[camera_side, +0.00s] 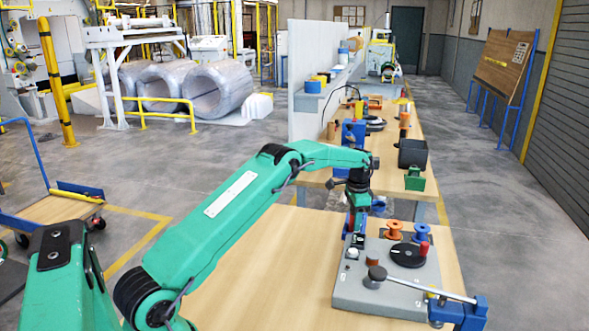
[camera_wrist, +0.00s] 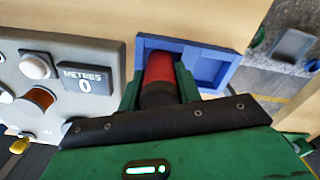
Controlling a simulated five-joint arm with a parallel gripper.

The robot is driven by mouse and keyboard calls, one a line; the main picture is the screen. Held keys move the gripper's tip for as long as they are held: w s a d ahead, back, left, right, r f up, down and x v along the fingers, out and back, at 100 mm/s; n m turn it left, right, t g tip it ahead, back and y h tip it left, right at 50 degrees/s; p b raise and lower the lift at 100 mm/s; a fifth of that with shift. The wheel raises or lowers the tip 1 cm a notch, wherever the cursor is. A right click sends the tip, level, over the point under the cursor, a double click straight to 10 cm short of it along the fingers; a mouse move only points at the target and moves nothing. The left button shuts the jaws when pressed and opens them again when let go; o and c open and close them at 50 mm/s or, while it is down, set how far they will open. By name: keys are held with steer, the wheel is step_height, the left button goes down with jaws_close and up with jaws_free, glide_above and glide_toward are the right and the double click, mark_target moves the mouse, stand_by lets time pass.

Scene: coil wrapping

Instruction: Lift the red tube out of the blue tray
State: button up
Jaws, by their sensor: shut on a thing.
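The red tube (camera_wrist: 166,68) is between the two green fingers of my gripper (camera_wrist: 160,78) in the wrist view, and the gripper is shut on it. The tube's lower part is dark and runs back between the fingers. The blue tray (camera_wrist: 211,68) lies just beyond, with its open compartment to the right of the tube. The tube's far end overlaps the tray's left part; I cannot tell whether it still touches the tray floor. In the side view my gripper (camera_side: 357,213) points down at the grey panel's far left corner, where the tube and tray are mostly hidden.
Bare wooden table (camera_side: 272,262) lies left of the panel.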

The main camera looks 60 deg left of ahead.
steer(key=shift+r, duration=0.15)
steer(key=shift+r, duration=0.5)
steer(key=r, duration=0.3)
steer(key=shift+d+r, duration=0.1)
steer(key=shift+d, duration=0.15)
steer(key=s+d+r, duration=0.2)
steer(key=d+r, duration=0.4)
steer(key=d, duration=0.5)
steer(key=shift+s+r, duration=0.2)
steer(key=shift+r, duration=0.1)
steer(key=shift+a, duration=0.15)
